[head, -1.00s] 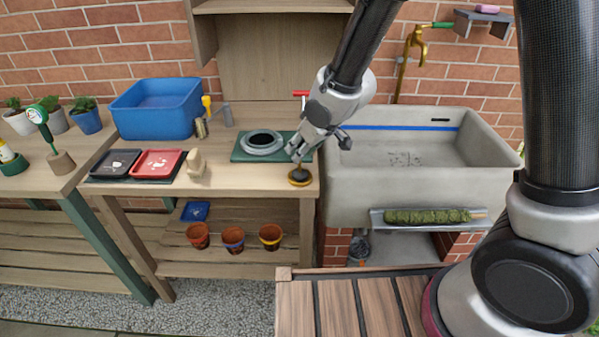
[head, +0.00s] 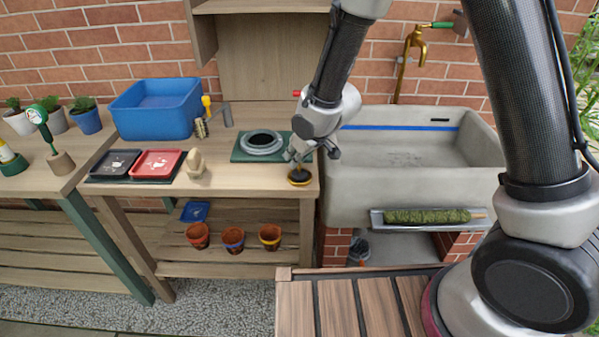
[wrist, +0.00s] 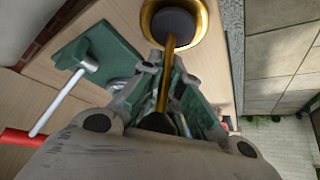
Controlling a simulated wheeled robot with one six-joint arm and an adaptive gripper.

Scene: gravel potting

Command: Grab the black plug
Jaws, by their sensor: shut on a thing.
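The black plug (wrist: 174,24) shows in the wrist view as a dark round disc inside a brass-coloured ring (wrist: 203,30). A brass stem runs from it back between my fingers. In the head view the plug (head: 299,176) and ring sit at the front edge of the wooden bench. My gripper (wrist: 166,72) is shut on the plug's stem, above the disc. In the head view my gripper (head: 301,160) is directly over the plug. I cannot tell whether the disc is lifted from the ring. A dark rounded end shows between the finger bases.
A green mat (head: 241,155) with a grey ring (head: 262,143) lies just behind. A red-ended T-handled tool (wrist: 58,104) is close beside my gripper. The stone sink (head: 410,180) stands at the right. Red and black trays and a blue tub are at the left.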

